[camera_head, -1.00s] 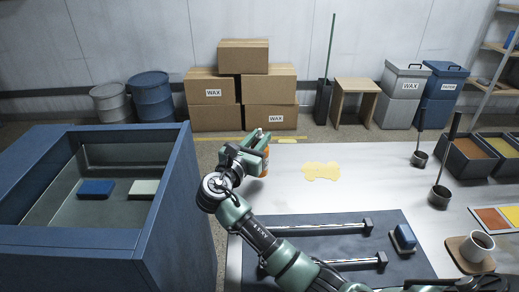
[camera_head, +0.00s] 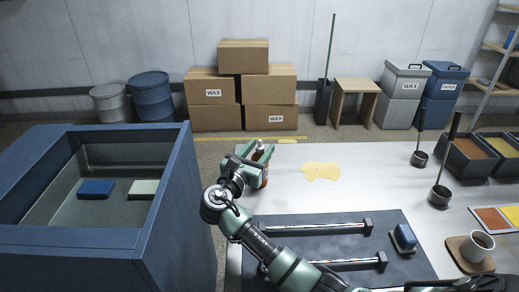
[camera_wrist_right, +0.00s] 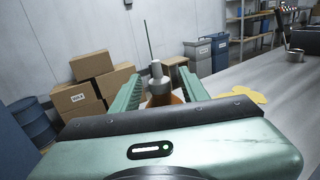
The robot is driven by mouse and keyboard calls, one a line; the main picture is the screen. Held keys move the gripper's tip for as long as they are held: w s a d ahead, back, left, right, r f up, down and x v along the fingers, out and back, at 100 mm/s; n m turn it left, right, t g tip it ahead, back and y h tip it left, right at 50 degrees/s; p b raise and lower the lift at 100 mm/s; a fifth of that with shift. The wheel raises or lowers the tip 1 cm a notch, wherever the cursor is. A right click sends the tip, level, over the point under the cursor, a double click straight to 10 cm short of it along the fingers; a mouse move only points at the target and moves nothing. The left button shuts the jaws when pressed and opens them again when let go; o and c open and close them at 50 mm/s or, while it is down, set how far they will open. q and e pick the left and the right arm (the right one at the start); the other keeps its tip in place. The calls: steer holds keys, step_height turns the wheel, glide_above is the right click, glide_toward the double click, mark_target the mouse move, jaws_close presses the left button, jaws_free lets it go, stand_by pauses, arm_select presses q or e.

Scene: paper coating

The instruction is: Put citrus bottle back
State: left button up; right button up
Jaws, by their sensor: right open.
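The citrus bottle (camera_head: 265,175), brown-orange with a white-grey top, stands upright near the left far part of the white table. My right gripper (camera_head: 260,160) is open at the bottle, with its green fingers on either side of it. In the right wrist view the bottle's grey top (camera_wrist_right: 157,78) shows between the two open fingers (camera_wrist_right: 160,93). Its lower part is hidden behind the gripper body there. I cannot tell whether a finger touches it. My left gripper is not in view.
A blue bin (camera_head: 180,215) with a blue sponge (camera_head: 96,187) and a pale sponge (camera_head: 144,187) stands left of the table. A yellow spill (camera_head: 321,171) lies right of the bottle. A dark mat (camera_head: 330,245) holds two metal bars. A mug (camera_head: 479,245) stands front right.

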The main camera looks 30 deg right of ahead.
steer(key=shift+r, duration=0.15)
steer(key=shift+s+a+r+p, duration=0.1)
steer(key=shift+s+a+p, duration=0.1)
steer(key=shift+a+p, duration=0.15)
steer(key=p+v, duration=0.4)
steer(key=v, duration=0.7)
steer(key=shift+s+p, duration=0.15)
steer(key=shift+p, duration=0.25)
